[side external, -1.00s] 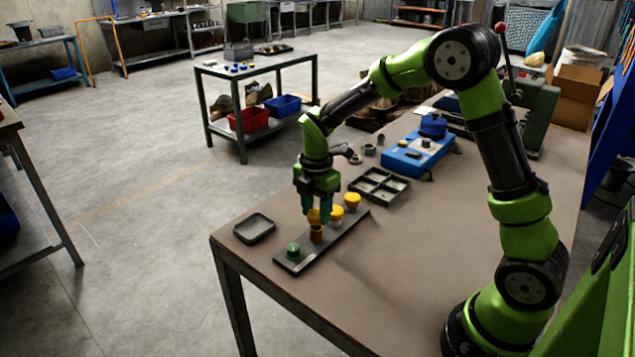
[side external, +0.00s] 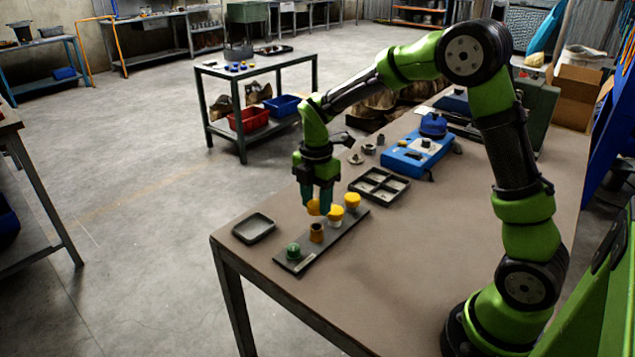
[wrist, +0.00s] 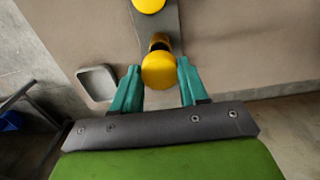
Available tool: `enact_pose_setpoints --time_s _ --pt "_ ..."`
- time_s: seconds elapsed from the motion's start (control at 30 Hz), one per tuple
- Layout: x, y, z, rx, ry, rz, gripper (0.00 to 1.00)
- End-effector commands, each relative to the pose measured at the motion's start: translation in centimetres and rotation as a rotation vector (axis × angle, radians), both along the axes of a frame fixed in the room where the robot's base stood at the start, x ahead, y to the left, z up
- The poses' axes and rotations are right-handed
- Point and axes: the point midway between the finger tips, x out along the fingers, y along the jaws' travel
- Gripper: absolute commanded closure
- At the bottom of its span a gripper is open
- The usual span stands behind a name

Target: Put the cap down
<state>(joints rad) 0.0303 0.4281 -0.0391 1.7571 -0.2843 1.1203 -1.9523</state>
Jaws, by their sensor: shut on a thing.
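My gripper (side external: 319,208) is shut on a yellow cap (side external: 313,207), which also shows between the fingertips in the wrist view (wrist: 158,71). It holds the cap in the air above the dark rack strip (side external: 300,262). The open brown vial (side external: 316,233) stands upright on the strip just below the cap; in the wrist view, the vial (wrist: 159,42) is partly hidden behind the cap. Two other vials with yellow caps (side external: 336,212) (side external: 352,200) stand farther back on the strip. A green-capped item (side external: 293,251) is at its near end.
A small shallow empty tray (side external: 254,229) lies left of the strip. A tray with compartments (side external: 379,186) and a blue device (side external: 418,153) stand farther back. The brown tabletop (side external: 400,260) is clear right of the strip.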

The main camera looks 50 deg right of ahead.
Motion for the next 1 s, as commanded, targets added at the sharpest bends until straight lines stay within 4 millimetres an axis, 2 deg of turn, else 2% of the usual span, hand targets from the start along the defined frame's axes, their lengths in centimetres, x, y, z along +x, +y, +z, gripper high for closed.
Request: enact_pose_setpoints --time_s 0.07,0.23,0.37,0.47,0.8,1.0 --pt "-0.1 0.6 -0.2 0.001 0.001 0.002 0.87" --pt "-1.0 4.2 -1.3 0.001 0.003 0.005 0.87" --pt "-0.8 5.6 -1.8 0.0 0.001 0.002 0.87" --pt "0.9 5.9 -2.1 0.0 0.0 0.0 0.87" --pt "8.5 6.4 -2.8 0.0 0.0 0.0 0.87" --pt "12.0 6.7 -3.2 -0.001 0.0 0.0 0.87"
